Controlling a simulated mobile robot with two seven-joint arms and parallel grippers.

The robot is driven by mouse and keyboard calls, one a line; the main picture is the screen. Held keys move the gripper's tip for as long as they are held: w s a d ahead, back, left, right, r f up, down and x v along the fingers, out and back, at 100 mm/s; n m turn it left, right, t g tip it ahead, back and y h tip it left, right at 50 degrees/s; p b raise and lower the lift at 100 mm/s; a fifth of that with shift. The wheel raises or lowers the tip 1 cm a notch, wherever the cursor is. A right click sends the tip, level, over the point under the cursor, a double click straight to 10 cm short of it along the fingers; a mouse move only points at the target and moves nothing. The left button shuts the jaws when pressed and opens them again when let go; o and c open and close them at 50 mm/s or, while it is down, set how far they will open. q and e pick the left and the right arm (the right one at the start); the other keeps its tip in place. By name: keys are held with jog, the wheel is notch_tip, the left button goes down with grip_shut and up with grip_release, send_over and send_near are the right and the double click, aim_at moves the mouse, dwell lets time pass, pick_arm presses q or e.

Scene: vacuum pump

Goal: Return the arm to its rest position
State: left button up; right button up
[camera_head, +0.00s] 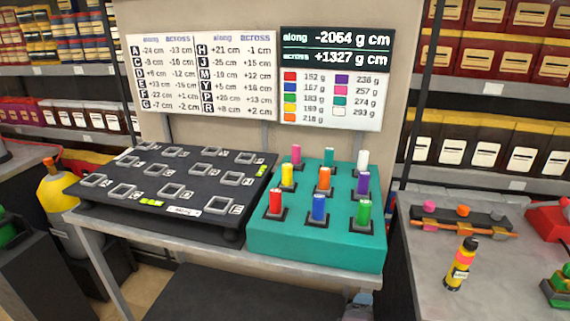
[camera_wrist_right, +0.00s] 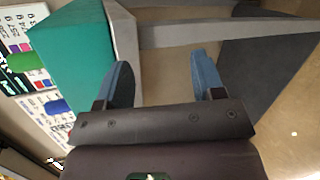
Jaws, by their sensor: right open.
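My right gripper (camera_wrist_right: 163,80) shows in the right wrist view with its two blue fingers apart and nothing between them. Bare tan floor and a pale table frame (camera_wrist_right: 190,32) lie behind the fingers. The teal block (camera_wrist_right: 75,48) is to the left of the fingers, apart from them. I cannot clearly make out either gripper in the head view; my left gripper is not in view.
On the table, a black platform (camera_head: 190,220) with lettered square sockets stands beside the teal block (camera_head: 310,250), which holds several coloured cylinders. Boards (camera_head: 205,75) stand behind. A right-hand bench (camera_head: 425,280) carries a yellow bottle (camera_head: 460,265). A yellow cylinder (camera_head: 57,190) stands left.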

jog(key=s+d+f+m+y, duration=0.3)
jog(key=s+d+f+m, duration=0.1)
jog(key=s+m, duration=0.3)
jog(key=s+d+f+m+y, duration=0.3)
jog(key=s+d+f+m, duration=0.2)
jog(key=s+m, duration=0.3)
jog(key=s+d, duration=0.1)
jog(key=s, duration=0.3)
jog(key=shift+g, duration=0.4)
